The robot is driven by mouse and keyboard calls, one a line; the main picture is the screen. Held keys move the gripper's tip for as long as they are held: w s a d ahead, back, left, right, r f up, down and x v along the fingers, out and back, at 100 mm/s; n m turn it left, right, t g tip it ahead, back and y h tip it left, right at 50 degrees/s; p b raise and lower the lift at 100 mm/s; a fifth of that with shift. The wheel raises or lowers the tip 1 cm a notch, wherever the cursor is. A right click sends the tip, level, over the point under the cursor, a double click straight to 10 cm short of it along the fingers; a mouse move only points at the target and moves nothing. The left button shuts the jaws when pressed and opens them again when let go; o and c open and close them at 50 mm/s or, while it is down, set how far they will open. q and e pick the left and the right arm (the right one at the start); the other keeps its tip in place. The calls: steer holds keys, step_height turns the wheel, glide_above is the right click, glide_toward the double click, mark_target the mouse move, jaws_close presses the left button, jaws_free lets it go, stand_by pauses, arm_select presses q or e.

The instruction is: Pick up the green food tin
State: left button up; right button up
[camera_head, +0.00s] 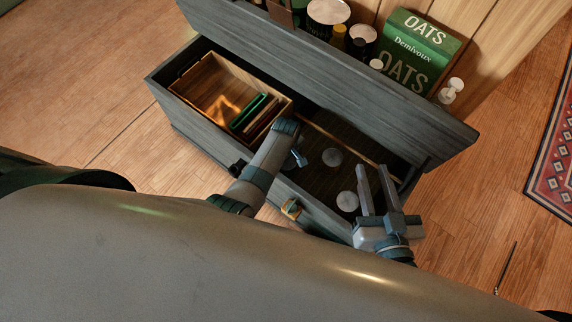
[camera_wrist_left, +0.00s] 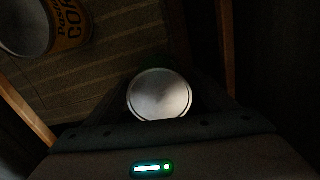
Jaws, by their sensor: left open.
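Two round pale tin lids show in the drawer's right compartment in the head view, an upper tin (camera_head: 332,157) and a lower tin (camera_head: 347,201). Their side colours are hidden there, so I cannot tell which is green. In the left wrist view a tin (camera_wrist_left: 160,95) with a plain metal lid sits centred just ahead of my left gripper; its side is too dark to read. My left gripper (camera_head: 298,157) is open, low in the drawer, left of the upper tin and partly hidden by its arm. My right gripper (camera_head: 374,172) is open and empty at the drawer's right end.
A yellow-labelled tin (camera_wrist_left: 70,25) stands at upper left in the left wrist view. The drawer's left side holds a wooden box (camera_head: 205,82) with a green-edged item (camera_head: 248,112). A grey cabinet top (camera_head: 330,75) overhangs behind, carrying jars and an oats box (camera_head: 418,50).

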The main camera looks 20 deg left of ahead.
stand_by(0.4)
arm_select(q)
steer(key=c, duration=1.4)
steer(key=shift+r, duration=0.1)
arm_select(e)
steer(key=shift+f, duration=0.15)
